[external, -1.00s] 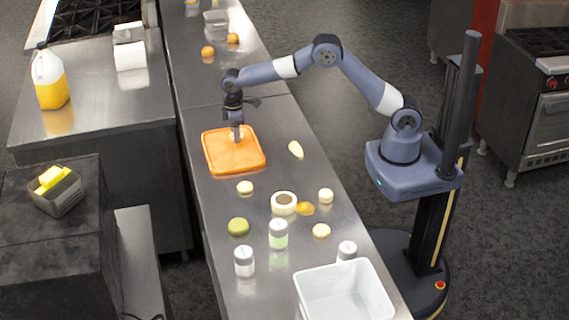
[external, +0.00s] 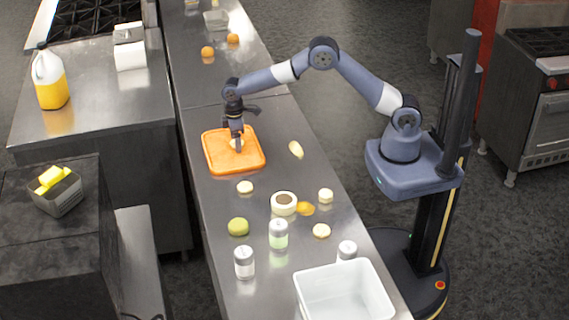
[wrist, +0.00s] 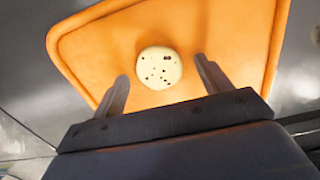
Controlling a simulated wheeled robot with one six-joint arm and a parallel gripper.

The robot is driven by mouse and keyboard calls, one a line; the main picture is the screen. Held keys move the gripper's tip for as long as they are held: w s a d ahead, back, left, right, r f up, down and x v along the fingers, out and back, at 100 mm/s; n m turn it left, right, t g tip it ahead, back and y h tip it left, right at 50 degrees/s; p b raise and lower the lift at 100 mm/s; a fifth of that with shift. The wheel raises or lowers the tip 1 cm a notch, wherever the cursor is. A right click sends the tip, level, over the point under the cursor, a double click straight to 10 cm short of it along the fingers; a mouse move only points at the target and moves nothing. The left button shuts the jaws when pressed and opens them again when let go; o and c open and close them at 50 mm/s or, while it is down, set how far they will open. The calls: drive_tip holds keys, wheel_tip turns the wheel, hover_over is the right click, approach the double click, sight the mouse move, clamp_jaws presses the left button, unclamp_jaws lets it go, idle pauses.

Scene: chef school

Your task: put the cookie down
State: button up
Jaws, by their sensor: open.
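The cookie (wrist: 159,68) is round and pale with dark chips. It lies on the orange tray (wrist: 215,30) in the wrist view, a little beyond and between my fingertips. My gripper (wrist: 160,82) is open, with one finger on each side and a gap to the cookie. In the external view my gripper (external: 238,146) points down over the orange tray (external: 222,164), and the cookie (external: 234,143) is partly hidden by the fingers.
Several small round items, such as a pale one (external: 245,187), lie on the steel counter in front of the tray. Jars (external: 278,234) and a white bin (external: 345,292) stand nearer the camera.

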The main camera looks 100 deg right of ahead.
wheel_tip(320, 180, up, 12)
drive_tip(key=b, duration=0.1)
drive_tip(key=shift+r+b, duration=0.2)
drive_tip(key=shift+b, duration=0.1)
drive_tip(key=shift+o, duration=0.5)
